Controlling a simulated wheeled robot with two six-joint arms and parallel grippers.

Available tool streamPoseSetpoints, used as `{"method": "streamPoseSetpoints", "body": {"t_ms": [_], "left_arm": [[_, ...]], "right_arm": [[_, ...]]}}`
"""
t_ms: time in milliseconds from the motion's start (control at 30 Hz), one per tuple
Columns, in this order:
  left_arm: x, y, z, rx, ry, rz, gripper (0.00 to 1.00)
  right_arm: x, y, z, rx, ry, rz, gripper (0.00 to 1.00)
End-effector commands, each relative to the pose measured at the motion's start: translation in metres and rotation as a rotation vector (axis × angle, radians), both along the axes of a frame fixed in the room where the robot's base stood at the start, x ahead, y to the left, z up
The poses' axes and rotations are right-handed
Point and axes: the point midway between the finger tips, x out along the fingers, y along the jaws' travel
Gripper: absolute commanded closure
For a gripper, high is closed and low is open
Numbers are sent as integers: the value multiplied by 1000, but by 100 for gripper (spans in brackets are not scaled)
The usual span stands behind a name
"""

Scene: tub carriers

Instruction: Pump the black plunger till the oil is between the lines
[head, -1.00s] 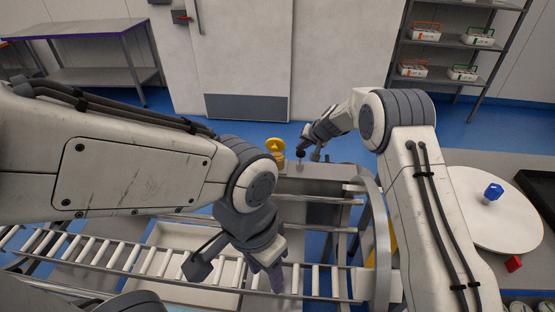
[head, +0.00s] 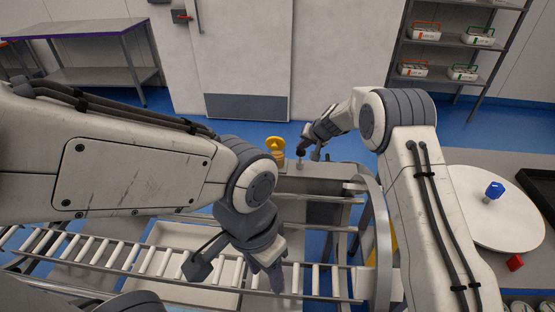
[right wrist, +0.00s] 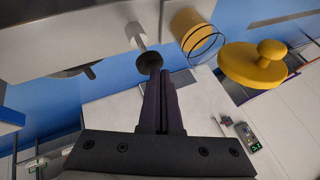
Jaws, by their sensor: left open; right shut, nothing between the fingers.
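The black plunger knob (right wrist: 149,62) sits on a pale rod and also shows in the head view (head: 300,152). My right gripper (right wrist: 160,75) is shut and empty, its fingertips right at the knob; I cannot tell if they touch. Beside the plunger, a clear sight glass (right wrist: 207,49) holds yellow oil (right wrist: 188,27) at its base end. Thin dark lines ring the clear part; the oil's edge is near the line closer to the base. A yellow cap with a knob (right wrist: 252,64) is at the glass's far end. My left gripper (head: 272,278) is open over the roller conveyor, away from the plunger.
The roller conveyor (head: 145,262) runs across the front, with a curved metal rail (head: 381,235) at right. A round white table (head: 495,215) holds a blue piece (head: 494,190); a red block (head: 515,262) lies near it. Shelves (head: 450,50) hold tubs behind.

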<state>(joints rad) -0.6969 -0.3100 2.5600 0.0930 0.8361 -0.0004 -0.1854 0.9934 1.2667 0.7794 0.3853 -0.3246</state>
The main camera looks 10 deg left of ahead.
Motion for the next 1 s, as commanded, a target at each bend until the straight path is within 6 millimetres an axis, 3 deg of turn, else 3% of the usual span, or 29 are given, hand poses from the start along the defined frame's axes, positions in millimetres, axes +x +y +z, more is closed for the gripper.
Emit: {"method": "streamPoseSetpoints", "body": {"t_ms": [1000], "left_arm": [[0,0,-13,0,0,0,50]], "right_arm": [[-1,0,-11,0,3,0,100]]}}
